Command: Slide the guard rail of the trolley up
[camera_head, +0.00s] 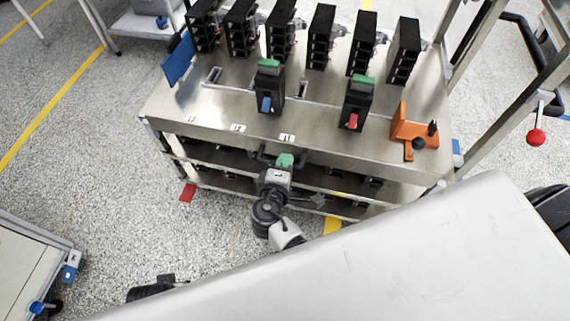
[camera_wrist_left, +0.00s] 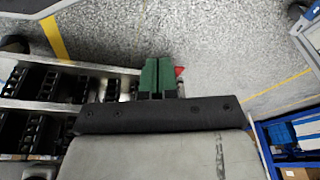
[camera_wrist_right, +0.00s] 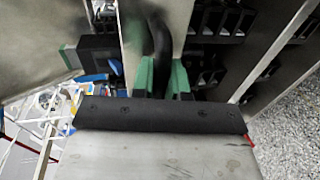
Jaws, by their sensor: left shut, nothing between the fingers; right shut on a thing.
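In the head view my right gripper (camera_head: 285,160), with green fingertips, is at the front edge of the metal bench trolley (camera_head: 210,118). The right wrist view shows its green fingers (camera_wrist_right: 162,78) shut around a dark curved bar (camera_wrist_right: 158,42). In the head view a piece of this bar (camera_head: 262,154) shows beside the fingertips. I cannot tell for certain that the bar is the guard rail. My left gripper (camera_wrist_left: 158,78) shows in the left wrist view, its green fingers together and empty, with lower shelves to the left. I cannot make it out clearly in the head view.
Two black breakers, one with a blue switch (camera_head: 269,88) and one with a red switch (camera_head: 356,104), stand on the top. An orange bracket (camera_head: 405,130) is at the right. A black tube frame with a red knob (camera_head: 536,138) is farther right. Open floor (camera_head: 110,170) lies left.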

